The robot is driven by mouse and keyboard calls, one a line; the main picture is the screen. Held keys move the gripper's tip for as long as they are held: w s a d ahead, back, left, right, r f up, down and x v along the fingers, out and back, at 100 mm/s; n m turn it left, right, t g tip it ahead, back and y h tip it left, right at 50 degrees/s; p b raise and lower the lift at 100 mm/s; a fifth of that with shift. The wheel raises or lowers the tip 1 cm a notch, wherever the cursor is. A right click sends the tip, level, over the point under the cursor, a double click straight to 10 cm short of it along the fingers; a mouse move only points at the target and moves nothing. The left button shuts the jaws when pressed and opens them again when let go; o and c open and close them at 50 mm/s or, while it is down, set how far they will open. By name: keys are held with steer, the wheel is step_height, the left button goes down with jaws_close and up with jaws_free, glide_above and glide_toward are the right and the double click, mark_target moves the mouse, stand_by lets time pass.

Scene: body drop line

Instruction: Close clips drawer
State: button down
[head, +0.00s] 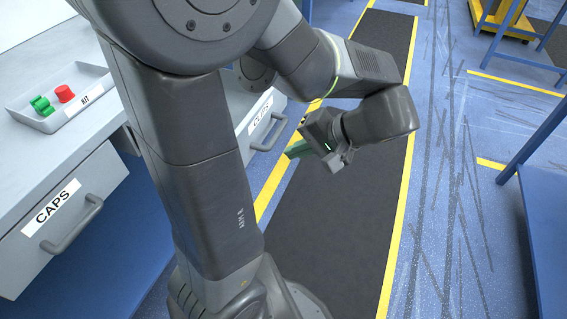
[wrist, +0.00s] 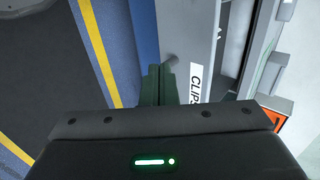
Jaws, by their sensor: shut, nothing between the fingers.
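The clips drawer (head: 266,118) is a light grey front with a white label and a bar handle, partly hidden behind my arm in the head view. In the wrist view its labelled front (wrist: 207,88) runs along the right of the fingers, with a gap behind it where it appears pulled out from the bench. My gripper (head: 291,152) is shut and empty, in front of the drawer face. Its dark green fingers (wrist: 158,78) point toward the drawer handle (wrist: 170,60) in the wrist view. I cannot tell whether they touch it.
On the bench top lies a kit tray (head: 92,112) with a red piece (head: 65,94) and green pieces (head: 42,105). A dark floor mat (head: 335,215) with yellow edges is clear. A blue table (head: 540,210) stands at right.

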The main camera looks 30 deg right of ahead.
steer(key=w+a+r+b+x, duration=0.1)
steer(key=r+b+x, duration=0.1)
steer(key=x, duration=1)
steer(key=shift+w+a, duration=0.3)
steer(key=shift+w, duration=0.1)
steer(key=shift+a+f, duration=0.1)
steer(key=shift+f, duration=0.05)
steer(key=w+a, duration=0.6)
steer(key=w, duration=0.1)
steer(key=w+a, duration=0.6)
steer(key=w, duration=0.1)
steer(key=w+a, duration=0.6)
steer(key=w, duration=0.1)
steer(key=shift+s+d, duration=0.1)
steer(key=shift+d, duration=0.05)
